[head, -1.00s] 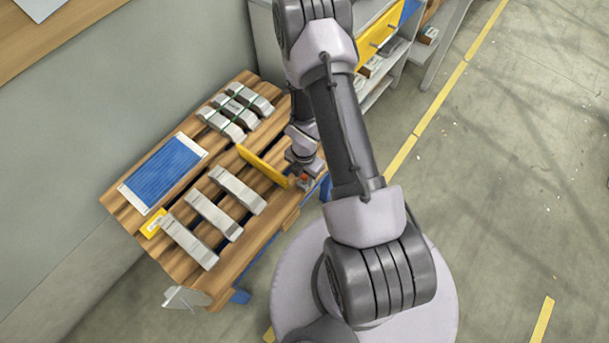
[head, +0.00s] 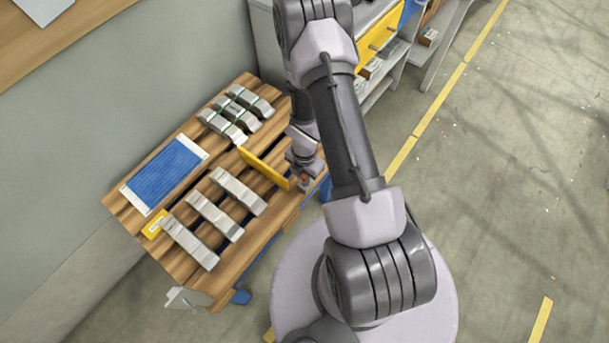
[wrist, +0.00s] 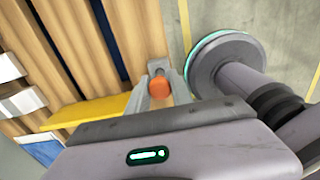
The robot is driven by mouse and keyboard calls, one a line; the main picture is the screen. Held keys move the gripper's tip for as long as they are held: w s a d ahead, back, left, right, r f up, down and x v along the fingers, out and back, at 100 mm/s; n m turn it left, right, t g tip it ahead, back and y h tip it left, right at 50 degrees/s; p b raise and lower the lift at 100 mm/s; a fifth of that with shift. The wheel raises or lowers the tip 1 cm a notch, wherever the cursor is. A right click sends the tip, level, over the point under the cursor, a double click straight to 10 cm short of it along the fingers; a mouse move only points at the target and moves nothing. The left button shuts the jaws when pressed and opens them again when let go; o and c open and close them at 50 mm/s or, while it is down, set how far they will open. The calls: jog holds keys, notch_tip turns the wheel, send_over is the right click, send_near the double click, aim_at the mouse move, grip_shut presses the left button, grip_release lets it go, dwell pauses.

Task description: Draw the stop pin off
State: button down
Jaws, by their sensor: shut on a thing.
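The stop pin shows an orange head (wrist: 160,87) and a grey metal shank between my fingers in the wrist view. In the head view it is a small orange spot (head: 304,179) at the right end of a yellow bar (head: 263,168). My gripper (wrist: 159,80) has a finger on each side of the pin and is shut on it. It is low at the right edge of the wooden pallet (head: 272,224). Whether the pin's lower end sits in a hole cannot be made out.
Three separate silver ingots (head: 214,215) lie left of the yellow bar. A strapped group of ingots (head: 236,113) lies at the back. A blue panel (head: 164,172) and a small yellow label (head: 155,224) are on the pallet's left.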

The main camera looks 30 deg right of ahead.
jog(key=shift+r, duration=0.1)
notch_tip(320, 180, up, 3)
jog(key=p, duration=0.3)
jog(key=shift+r+p, duration=0.2)
jog(key=shift+p, duration=0.1)
jog(key=shift+f, duration=0.1)
